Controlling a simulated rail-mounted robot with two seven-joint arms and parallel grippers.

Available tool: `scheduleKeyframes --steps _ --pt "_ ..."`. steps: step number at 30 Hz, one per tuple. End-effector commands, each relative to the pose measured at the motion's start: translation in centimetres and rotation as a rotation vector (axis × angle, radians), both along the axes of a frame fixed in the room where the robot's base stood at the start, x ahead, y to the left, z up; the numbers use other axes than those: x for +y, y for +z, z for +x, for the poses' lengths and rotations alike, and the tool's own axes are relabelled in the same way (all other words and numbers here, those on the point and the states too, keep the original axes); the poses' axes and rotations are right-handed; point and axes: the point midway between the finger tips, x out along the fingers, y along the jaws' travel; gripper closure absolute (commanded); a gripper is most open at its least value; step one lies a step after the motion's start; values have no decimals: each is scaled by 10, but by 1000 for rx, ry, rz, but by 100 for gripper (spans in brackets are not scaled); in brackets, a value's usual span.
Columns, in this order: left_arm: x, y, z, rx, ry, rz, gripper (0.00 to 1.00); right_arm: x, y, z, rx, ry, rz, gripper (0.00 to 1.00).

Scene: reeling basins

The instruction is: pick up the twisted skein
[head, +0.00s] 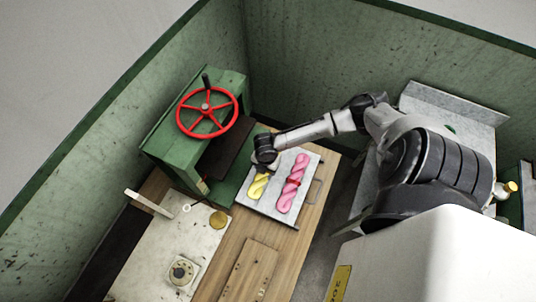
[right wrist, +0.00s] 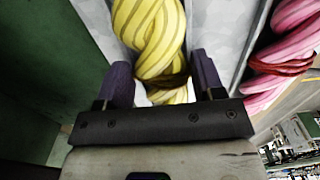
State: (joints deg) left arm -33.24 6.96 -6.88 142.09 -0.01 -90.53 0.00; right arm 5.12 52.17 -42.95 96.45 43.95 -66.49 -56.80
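Two twisted skeins lie on a grey metal tray (head: 269,212) on the wooden bench: a short yellow one (head: 257,188) and a longer pink one (head: 291,184). My right gripper (head: 264,166) is over the far end of the yellow skein and hides part of it. In the right wrist view, the open fingers of the gripper (right wrist: 162,78) stand on either side of the yellow skein (right wrist: 149,28), near its dark band, with gaps beside it. The pink skein (right wrist: 290,55) is off to the right, with a red band. My left gripper is not in view.
A green press (head: 166,143) with a red handwheel (head: 207,113) stands left of the tray. A pale board (head: 160,250) with a dial and a brass disc is nearer. A wooden board (head: 252,270) lies on the bench. Green walls close off the back.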

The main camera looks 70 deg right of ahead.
Motion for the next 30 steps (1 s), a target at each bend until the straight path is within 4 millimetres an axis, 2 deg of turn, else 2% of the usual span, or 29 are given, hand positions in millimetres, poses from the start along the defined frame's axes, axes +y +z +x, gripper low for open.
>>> scheduleKeyframes --steps 1,10,20,23,28,29,30 --pt "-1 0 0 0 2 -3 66 0 0 0 0 0 0 43" --pt "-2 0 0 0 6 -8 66 0 0 0 0 0 0 70" --pt "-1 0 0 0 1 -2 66 0 4 1 -1 0 0 70" --pt "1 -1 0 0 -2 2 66 0 12 1 -2 1 0 70" --pt "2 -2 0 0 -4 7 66 -1 40 1 -4 2 -1 70" --pt "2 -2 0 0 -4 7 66 0 45 -2 -2 3 -1 70" --pt "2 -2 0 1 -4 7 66 2 48 -13 2 4 -1 70"
